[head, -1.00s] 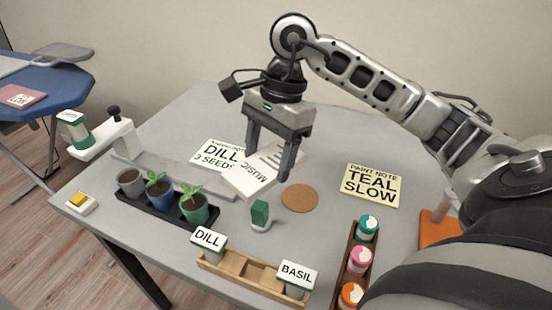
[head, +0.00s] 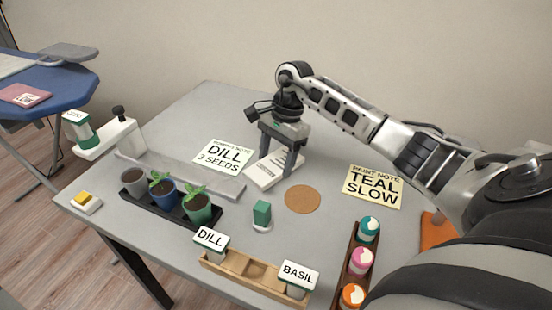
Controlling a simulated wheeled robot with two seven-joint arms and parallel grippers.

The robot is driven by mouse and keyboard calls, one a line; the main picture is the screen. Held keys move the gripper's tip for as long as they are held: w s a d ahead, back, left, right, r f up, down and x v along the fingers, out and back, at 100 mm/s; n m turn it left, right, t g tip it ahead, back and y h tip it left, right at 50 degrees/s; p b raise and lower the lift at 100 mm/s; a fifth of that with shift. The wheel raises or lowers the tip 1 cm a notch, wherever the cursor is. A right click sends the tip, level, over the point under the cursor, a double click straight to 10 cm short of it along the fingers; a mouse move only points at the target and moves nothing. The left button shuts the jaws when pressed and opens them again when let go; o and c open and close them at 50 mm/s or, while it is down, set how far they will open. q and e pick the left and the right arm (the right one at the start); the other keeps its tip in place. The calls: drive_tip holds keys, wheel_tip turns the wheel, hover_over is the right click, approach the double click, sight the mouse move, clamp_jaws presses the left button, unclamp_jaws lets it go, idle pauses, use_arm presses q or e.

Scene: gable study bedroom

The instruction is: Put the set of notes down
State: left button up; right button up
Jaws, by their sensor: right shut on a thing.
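The set of notes (head: 266,174) is a white booklet with dark print, in the middle of the table (head: 330,140). It looks low at the tabletop, but I cannot tell whether it touches. My right gripper (head: 274,168) comes down over it from behind, with its fingers shut on it. The fingers hide part of the booklet. It is between the white dill note (head: 223,158) and the round cork coaster (head: 302,199). My left gripper is not in view.
A yellow paint note (head: 373,186) and a rack of paint jars (head: 349,266) are at right. The back of the table is clear.

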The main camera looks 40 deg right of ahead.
drive_tip(key=shift+f, duration=0.35)
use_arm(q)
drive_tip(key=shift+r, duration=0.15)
use_arm(e)
drive_tip(key=shift+f+b, duration=0.25)
drive_tip(key=shift+b, duration=0.05)
drive_tip(key=o, duration=1)
drive_tip(key=shift+r, duration=0.1)
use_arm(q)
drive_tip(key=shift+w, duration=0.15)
use_arm(e)
drive_tip(key=shift+o, duration=0.2)
